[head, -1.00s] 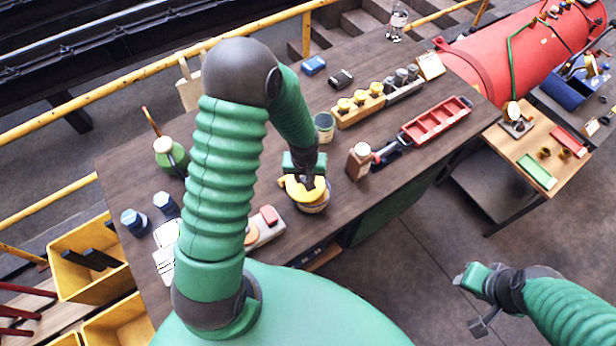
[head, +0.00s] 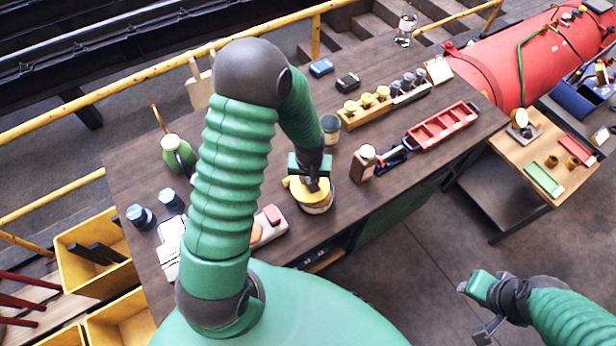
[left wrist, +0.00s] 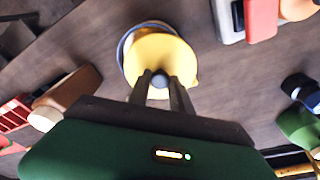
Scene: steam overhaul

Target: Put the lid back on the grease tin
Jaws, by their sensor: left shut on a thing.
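The yellow lid (head: 297,187) is in my left gripper (head: 312,186), over the grease tin (head: 318,207) near the front edge of the bench. The rim of the tin (left wrist: 124,50) shows past the lid's left and upper edge, so the lid sits a little off-centre. I cannot tell whether the lid touches the tin.
A dark green can (head: 330,128) stands behind the tin. A green oil can (head: 177,155) and blue-capped jars (head: 140,216) are farther left. A red tray (head: 442,127) lies right.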

